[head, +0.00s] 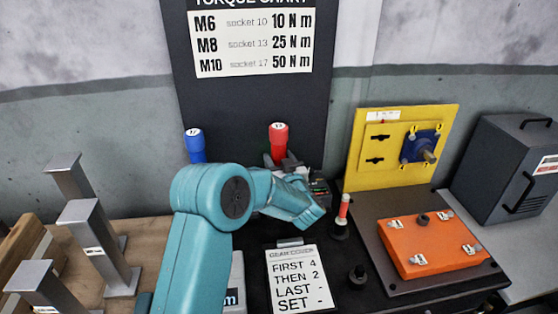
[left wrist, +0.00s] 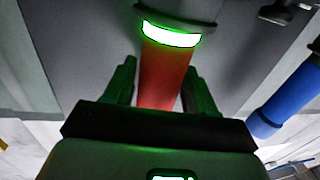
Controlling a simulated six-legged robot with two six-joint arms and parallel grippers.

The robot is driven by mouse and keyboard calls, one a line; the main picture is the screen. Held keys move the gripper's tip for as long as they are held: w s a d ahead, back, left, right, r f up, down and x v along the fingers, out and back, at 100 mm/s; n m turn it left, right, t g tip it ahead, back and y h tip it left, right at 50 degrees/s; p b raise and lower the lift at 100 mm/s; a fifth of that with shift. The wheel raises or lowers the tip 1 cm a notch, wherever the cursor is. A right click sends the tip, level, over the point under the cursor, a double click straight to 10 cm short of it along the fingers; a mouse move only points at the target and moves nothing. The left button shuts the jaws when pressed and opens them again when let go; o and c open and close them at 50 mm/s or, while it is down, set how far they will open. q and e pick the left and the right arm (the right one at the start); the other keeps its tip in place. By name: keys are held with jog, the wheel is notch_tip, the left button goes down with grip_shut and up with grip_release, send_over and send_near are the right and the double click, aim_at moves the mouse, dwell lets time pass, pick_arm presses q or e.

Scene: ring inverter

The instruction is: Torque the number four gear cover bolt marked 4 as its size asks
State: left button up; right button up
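The red tool marked 13 (head: 278,131) stands upright before the dark chart board. My left gripper (head: 290,164) is at its lower handle, partly hidden by my teal arm. In the left wrist view the red handle (left wrist: 165,70) runs between the fingers of my left gripper (left wrist: 160,82) and fills the gap, so they look shut on it. The orange gear cover (head: 428,246) has several bolts with small white tags, too small to read. My right gripper is not in view.
The blue tool marked 17 (head: 194,146) stands to the left. The chart (head: 252,42) lists M6 10, M8 25, M10 50 N m. A gear cover card (head: 295,281) reads FIRST 4, THEN 2. A yellow panel (head: 376,165), grey box (head: 507,163) and metal posts (head: 99,245) stand around.

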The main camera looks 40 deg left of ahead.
pick_arm(q)
jog(key=shift+o, duration=1.2)
jog(key=shift+f, duration=0.2)
jog(key=shift+s+d, duration=0.1)
jog(key=shift+d, duration=0.15)
jog(key=b+v, duration=0.2)
jog(key=v, duration=1.3)
jog(key=shift+s+d+r+b, duration=0.2)
jog(key=shift+d+b, duration=0.15)
jog(key=shift+b, duration=0.05)
